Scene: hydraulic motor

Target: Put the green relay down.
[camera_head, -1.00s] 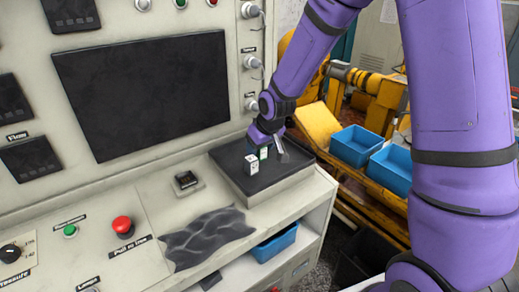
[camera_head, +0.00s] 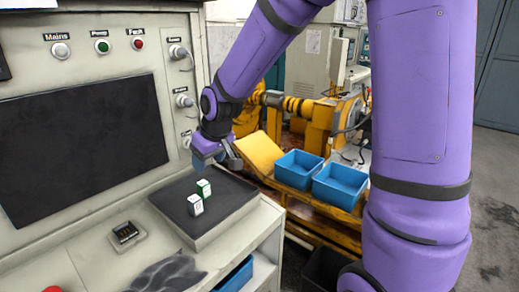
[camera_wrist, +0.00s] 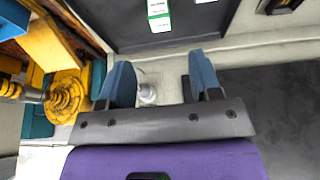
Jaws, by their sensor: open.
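The green relay (camera_head: 204,188) is a small block, white with a green side. It stands on the dark pad (camera_head: 232,203) of a raised tray on the console. It also shows at the top of the wrist view (camera_wrist: 158,14), apart from my fingers. My gripper (camera_head: 217,160) is above and behind the relay in the head view. Its two blue fingers (camera_wrist: 160,85) are spread wide with nothing between them.
A white and grey relay (camera_head: 195,205) stands on the same pad, in front of the green one. A small black socket (camera_head: 126,232) sits on the console to the left. Crumpled dark cloth (camera_head: 168,274) lies in front. Blue bins (camera_head: 299,170) stand at the right beside yellow machinery.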

